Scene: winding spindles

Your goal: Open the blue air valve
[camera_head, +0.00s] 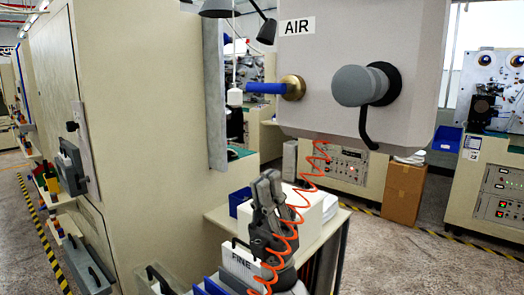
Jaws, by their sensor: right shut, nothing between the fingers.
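The blue valve handle (265,88) sticks out level to the left from a brass valve body (292,87) on the light grey panel. A white label reading AIR (297,26) is above it. My right gripper (268,180) is in the lower middle, below the valve and well apart from it. Its dark fingers point up and are shut with nothing between them. An orange coiled hose (312,165) hangs from under the panel and passes in front of the gripper's wrist. My left gripper is not in view.
A grey round knob (362,86) with a black lever sits right of the valve. A large beige cabinet (140,130) fills the left. Below are a small table (335,225), a FINE-labelled bin (240,262) and a cardboard box (404,193). Open floor lies at right.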

